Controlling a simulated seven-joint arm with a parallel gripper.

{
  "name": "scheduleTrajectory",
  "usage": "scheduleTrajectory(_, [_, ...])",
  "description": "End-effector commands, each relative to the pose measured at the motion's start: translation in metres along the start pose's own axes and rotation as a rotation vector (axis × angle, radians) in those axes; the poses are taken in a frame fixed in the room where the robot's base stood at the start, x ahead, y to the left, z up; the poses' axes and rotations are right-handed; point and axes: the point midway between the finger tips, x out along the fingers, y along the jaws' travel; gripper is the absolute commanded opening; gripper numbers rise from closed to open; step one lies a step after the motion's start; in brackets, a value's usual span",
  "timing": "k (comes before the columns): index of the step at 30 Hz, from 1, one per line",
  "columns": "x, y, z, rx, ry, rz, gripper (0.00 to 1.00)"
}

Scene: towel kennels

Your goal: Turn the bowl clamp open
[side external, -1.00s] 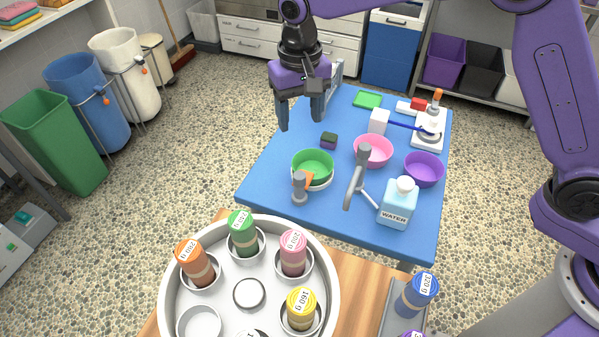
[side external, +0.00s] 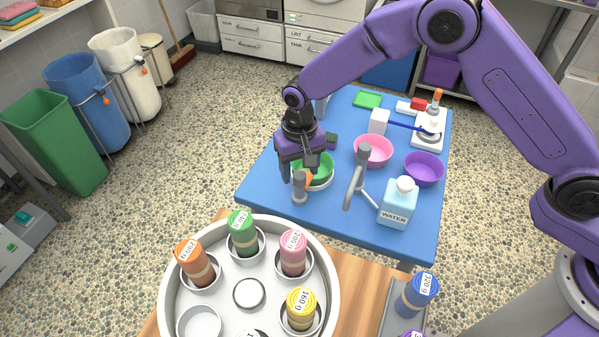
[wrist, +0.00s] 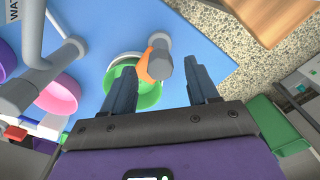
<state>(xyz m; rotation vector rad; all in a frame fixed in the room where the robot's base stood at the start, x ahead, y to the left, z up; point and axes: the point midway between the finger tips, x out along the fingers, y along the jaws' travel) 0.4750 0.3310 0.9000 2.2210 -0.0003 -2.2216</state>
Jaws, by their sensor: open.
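The green bowl (side external: 324,168) sits in a white ring holder (side external: 321,188) near the front left of the blue table. The bowl clamp is a grey post (side external: 299,190) with an orange lever (side external: 309,179) against the bowl's rim. In the wrist view the orange lever (wrist: 146,66) and the grey post (wrist: 160,58) lie between the fingertips. My gripper (side external: 297,178) is open and empty, pointing down just above the clamp, and partly hides the bowl. In the wrist view my gripper (wrist: 163,72) shows both fingers apart, one over the green bowl (wrist: 150,93).
A taller grey post (side external: 356,178) stands right of the bowl, with a water bottle (side external: 397,204) beside it. A pink bowl (side external: 373,151) and a purple bowl (side external: 424,169) are further right. A round tray (side external: 166,290) with several jars stands in front.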

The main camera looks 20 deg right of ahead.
Motion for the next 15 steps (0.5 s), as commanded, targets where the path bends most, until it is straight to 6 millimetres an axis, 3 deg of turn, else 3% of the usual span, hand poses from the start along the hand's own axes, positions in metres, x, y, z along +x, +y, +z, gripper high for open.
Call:
scheduleTrajectory(6, [0.018, 0.000, 0.000, 0.000, 0.000, 0.000, 0.59])
scheduleTrajectory(15, [0.021, 0.000, 0.000, 0.000, 0.000, 0.000, 0.59])
